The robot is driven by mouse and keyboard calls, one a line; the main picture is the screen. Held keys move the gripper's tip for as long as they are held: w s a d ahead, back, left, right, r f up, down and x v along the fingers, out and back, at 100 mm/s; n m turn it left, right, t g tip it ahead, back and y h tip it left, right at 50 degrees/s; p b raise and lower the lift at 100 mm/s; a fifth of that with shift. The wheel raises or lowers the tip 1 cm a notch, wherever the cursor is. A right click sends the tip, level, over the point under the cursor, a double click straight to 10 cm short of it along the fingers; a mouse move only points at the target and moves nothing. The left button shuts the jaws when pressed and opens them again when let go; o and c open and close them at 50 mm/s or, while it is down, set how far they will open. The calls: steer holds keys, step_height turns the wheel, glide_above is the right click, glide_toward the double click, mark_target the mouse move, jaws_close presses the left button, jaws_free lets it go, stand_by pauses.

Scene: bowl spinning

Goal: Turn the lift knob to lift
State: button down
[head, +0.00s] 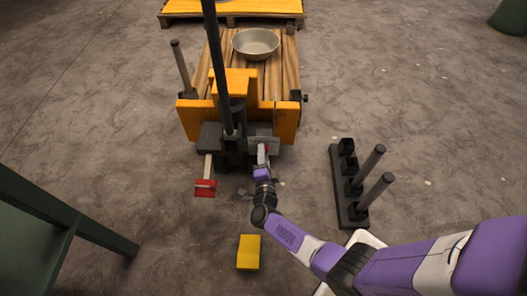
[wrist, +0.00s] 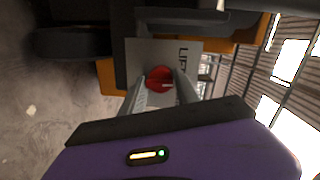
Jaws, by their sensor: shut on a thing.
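The lift knob (wrist: 159,78) is red and sits on a pale plate (wrist: 140,57) with dark lettering, partly readable, in the wrist view. My gripper (wrist: 160,90) has its two grey fingers on either side of the knob and is shut on it. In the head view my gripper (head: 262,165) reaches the right front of the orange machine (head: 284,122), beside its dark central post. The knob is mostly hidden there; only a bit of red shows by the fingers.
A metal bowl (head: 256,43) rests on the wooden slats. A red-ended lever (head: 205,188) sticks out left of the post. A dark rack with upright pegs (head: 355,190) stands to the right. A yellow block (head: 248,252) lies on the floor. A green table (head: 40,225) is at left.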

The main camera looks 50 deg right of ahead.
steer(key=n+p, duration=0.1)
steer(key=n, duration=0.2)
steer(key=n+g+p, duration=0.1)
steer(key=n, duration=0.3)
steer(key=shift+w+r+h, duration=0.15)
steer(key=shift+h, duration=0.15)
steer(key=shift+p, duration=0.3)
steer(key=shift+a, duration=0.1)
steer(key=c, duration=0.9)
jaws_free()
steer(key=shift+c, duration=0.2)
steer(key=p+v, duration=0.3)
steer(key=v, duration=0.4)
steer(key=shift+s+a, duration=0.25)
